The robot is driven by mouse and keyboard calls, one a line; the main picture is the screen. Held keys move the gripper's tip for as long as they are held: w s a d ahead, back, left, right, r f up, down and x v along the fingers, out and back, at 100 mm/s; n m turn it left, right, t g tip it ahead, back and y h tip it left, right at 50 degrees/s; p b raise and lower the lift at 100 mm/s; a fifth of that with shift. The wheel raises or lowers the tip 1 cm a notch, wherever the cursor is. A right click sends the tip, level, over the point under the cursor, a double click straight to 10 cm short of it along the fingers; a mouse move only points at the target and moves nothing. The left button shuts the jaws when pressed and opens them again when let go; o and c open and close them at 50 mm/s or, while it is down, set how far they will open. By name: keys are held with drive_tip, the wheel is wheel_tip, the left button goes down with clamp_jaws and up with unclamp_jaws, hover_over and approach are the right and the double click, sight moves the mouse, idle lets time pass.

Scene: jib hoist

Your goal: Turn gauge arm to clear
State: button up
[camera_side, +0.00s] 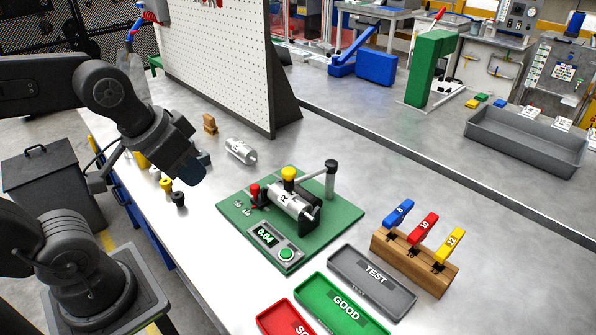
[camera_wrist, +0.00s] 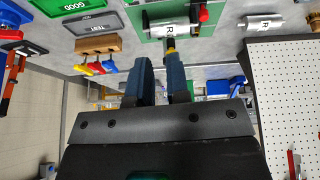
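The gauge fixture is a green plate (camera_side: 335,222) with a metal cylinder marked R (camera_side: 285,199) lying on it. The gauge arm (camera_side: 312,174) reaches from a dark upright post (camera_side: 330,180) to a yellow-topped dial (camera_side: 289,173) over the cylinder. A red knob (camera_side: 255,191) stands at the cylinder's left end. The display (camera_side: 265,235) reads 0.04, beside a green button (camera_side: 286,253). My gripper (camera_side: 190,172) is above the bench, left of the fixture and apart from it. In the wrist view its two blue fingers (camera_wrist: 162,82) are apart, with nothing held; the fixture is beyond them.
TEST (camera_side: 342,264), GOOD (camera_side: 318,292) and red (camera_side: 272,317) trays are in front. A wooden rack (camera_side: 388,248) with coloured tags stands right.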

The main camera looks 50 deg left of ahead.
drive_tip(key=o, duration=0.6)
drive_tip(key=w+f+n+g+h, duration=0.1)
drive_tip(key=n, duration=0.1)
drive_tip(key=w+f+n+g+h, duration=0.1)
drive_tip(key=w+g, duration=0.1)
drive_tip(key=w+f+n+g+h, duration=0.1)
drive_tip(key=n+g+h, duration=0.1)
drive_tip(key=shift+w+a+f+n, duration=0.1)
drive_tip(key=shift+w+n, duration=0.2)
drive_tip(key=shift+w, duration=0.05)
drive_tip(key=shift+o, duration=0.8)
drive_tip(key=w+a+f+n+g+h, duration=0.1)
drive_tip(key=w+a+f+n+h, duration=0.1)
drive_tip(key=w+n+h, duration=0.3)
drive_tip(key=shift+g, duration=0.3)
drive_tip(key=n+t+h, duration=0.6)
drive_tip(key=n+h, duration=0.2)
drive_tip(key=n, duration=0.2)
approach(290, 171)
drive_tip(key=x, duration=1)
clamp_jaws()
